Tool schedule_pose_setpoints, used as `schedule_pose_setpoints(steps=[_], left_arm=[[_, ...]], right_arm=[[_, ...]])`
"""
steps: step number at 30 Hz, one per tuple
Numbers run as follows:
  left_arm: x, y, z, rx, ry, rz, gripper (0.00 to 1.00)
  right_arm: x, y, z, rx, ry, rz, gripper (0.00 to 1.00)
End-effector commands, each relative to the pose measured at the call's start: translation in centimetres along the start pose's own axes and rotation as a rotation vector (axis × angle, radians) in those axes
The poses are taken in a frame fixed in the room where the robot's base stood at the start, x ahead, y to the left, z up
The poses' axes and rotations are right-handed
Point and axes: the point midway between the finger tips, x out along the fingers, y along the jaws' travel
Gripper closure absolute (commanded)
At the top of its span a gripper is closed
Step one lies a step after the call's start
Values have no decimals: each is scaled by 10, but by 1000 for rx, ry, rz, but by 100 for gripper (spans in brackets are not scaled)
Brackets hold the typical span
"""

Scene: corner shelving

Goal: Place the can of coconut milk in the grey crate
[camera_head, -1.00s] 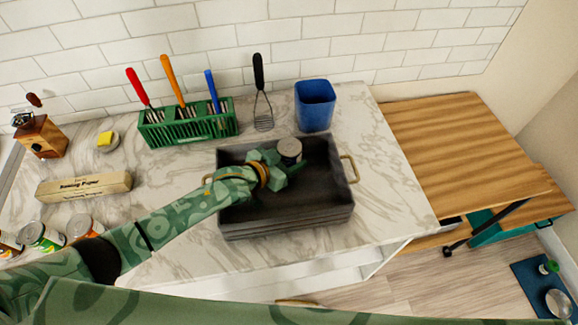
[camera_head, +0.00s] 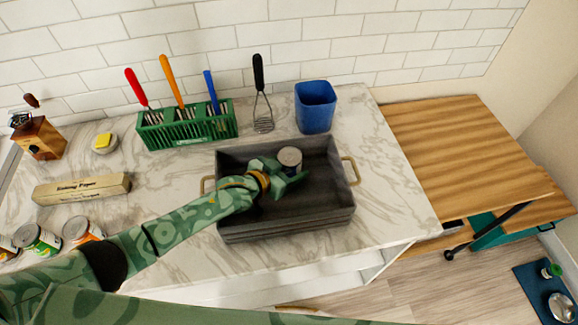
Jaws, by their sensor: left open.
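The grey crate (camera_head: 290,230) stands on the marble counter, with a brass handle at each end. A can (camera_head: 290,158) with a pale metal top is inside the crate, toward its back wall; its label is hard to read from here. My left gripper (camera_head: 291,181) is over the inside of the crate, open, just in front of the can. I cannot tell whether a finger still touches the can. My right gripper is not in view.
Several cans (camera_head: 38,239) stand at the counter's left front, below a baking paper box (camera_head: 82,189). Counter right of the crate is clear.

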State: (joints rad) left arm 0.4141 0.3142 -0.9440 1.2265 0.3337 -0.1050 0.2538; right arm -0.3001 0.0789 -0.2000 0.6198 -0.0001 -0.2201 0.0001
Motion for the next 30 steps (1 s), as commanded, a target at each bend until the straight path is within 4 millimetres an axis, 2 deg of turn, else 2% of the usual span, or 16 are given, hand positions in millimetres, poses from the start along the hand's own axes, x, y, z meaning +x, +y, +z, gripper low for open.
schedule_pose_setpoints(steps=[9, 13, 17, 25, 30], left_arm=[[-54, 0, -3, 0, 0, 0, 36], [-70, 0, -2, 0, -1, 0, 36], [-76, 0, -2, 0, 1, -1, 36], [-76, 0, -2, 0, 1, -1, 36], [-83, 0, -19, 2, 3, -1, 36]], right_arm=[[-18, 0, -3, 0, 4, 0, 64], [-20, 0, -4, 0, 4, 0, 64], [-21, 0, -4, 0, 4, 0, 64], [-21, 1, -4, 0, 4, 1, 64], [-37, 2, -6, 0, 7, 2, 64]])
